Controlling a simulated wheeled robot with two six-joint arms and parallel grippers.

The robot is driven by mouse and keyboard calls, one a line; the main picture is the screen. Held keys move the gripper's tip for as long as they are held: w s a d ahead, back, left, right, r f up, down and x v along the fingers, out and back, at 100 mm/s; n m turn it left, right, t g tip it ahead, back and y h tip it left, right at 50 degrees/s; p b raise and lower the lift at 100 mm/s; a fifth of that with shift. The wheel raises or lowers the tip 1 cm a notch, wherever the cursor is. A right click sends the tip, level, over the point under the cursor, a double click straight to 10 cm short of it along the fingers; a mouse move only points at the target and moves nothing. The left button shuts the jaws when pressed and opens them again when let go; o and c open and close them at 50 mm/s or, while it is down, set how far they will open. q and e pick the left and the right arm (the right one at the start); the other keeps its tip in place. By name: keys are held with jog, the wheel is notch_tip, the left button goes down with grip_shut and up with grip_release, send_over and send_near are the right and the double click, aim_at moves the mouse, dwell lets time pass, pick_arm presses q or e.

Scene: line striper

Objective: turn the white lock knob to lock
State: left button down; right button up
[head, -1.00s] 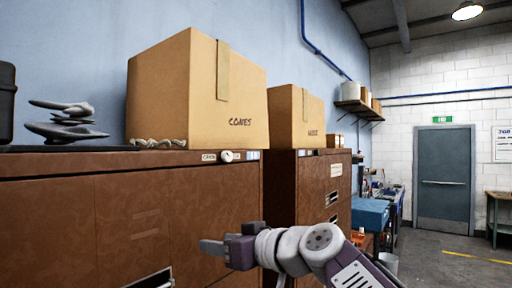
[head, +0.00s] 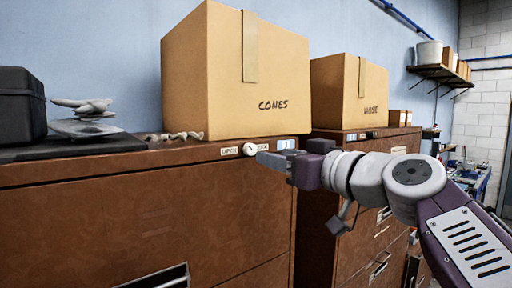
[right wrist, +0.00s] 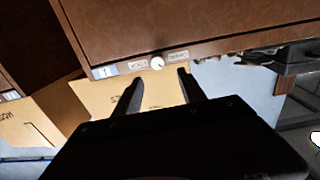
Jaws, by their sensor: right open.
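The white lock knob (head: 250,149) sits on the top front edge of the brown cabinet (head: 120,215), between small labels. In the right wrist view the knob (right wrist: 157,63) lies ahead of the fingertips and roughly between their lines. My right gripper (head: 272,160) is close to the knob in the head view, just right of and slightly below it. In the right wrist view its two fingers (right wrist: 160,80) stand apart with nothing between them, and no contact with the knob shows. My left gripper is in neither current view.
A cardboard box marked CONES (head: 225,85) stands on the cabinet behind the knob. A rope (head: 174,136), a black case (head: 20,105) and grey stacked pieces (head: 84,118) are left of it. A second cabinet (head: 335,240) with another box (head: 348,92) stands to the right.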

aim_at(252, 150)
jog(key=p+x, duration=0.4)
jog(key=x, duration=0.4)
jog(key=shift+d+r, duration=0.1)
jog(key=shift+w+a+p, duration=0.3)
jog(key=shift+w+a, duration=0.05)
jog(key=shift+w, duration=0.05)
jog(key=shift+d+f, duration=0.2)
jog(key=shift+d, duration=0.05)
grip_shut()
